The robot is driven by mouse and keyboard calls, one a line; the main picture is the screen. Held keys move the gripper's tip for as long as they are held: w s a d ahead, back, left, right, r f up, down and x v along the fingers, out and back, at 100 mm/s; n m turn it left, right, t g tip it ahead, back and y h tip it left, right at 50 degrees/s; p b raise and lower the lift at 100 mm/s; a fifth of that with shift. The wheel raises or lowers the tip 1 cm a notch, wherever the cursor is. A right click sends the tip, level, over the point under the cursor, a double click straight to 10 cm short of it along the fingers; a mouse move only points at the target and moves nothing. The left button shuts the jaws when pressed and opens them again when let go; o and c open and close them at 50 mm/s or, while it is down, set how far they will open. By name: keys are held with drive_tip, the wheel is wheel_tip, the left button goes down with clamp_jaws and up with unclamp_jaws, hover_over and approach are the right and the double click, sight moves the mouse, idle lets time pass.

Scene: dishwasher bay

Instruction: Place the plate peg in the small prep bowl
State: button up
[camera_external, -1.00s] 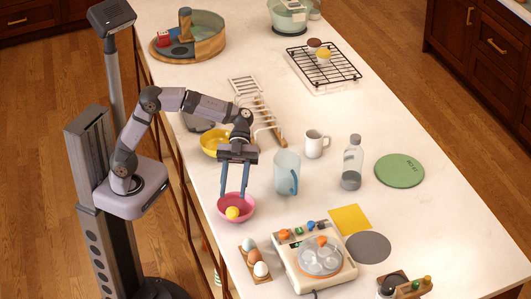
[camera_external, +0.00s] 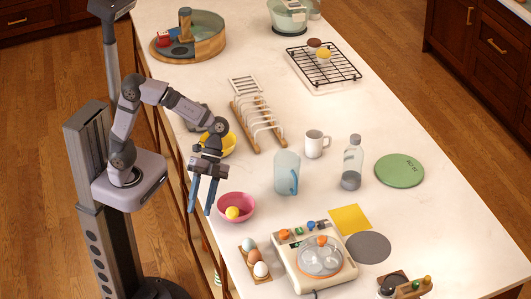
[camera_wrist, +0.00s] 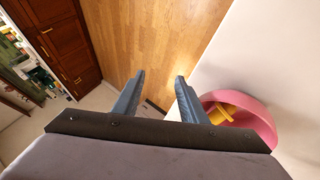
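The small pink prep bowl (camera_external: 246,201) stands upright near the left edge of the counter. It also shows at the right in the wrist view (camera_wrist: 262,118). A yellow peg-like piece (camera_external: 232,213), which I take for the plate peg, lies inside it. In the wrist view the yellow piece (camera_wrist: 222,115) rests tilted against the bowl's inside. My gripper (camera_external: 200,212) is to the left of the bowl, apart from it, near the counter's edge. In the wrist view my gripper (camera_wrist: 160,76) has its fingers apart with nothing between them.
A yellow bowl (camera_external: 229,146) is partly hidden behind my arm. An egg holder (camera_external: 250,252) and an appliance (camera_external: 300,275) are in front.

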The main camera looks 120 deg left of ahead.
drive_tip(key=s+a+f+n+y+p, duration=0.2)
drive_tip(key=s+a+n+y+p, duration=0.1)
drive_tip(key=s, duration=0.4)
drive_tip(key=s+a+f+n+y+p, duration=0.3)
drive_tip(key=s+a+y+p, duration=0.1)
drive_tip(key=s, duration=0.3)
drive_tip(key=shift+s+a+n+g+y, duration=0.15)
drive_tip(key=shift+n+g+y, duration=0.25)
drive_tip(key=shift+y, duration=0.2)
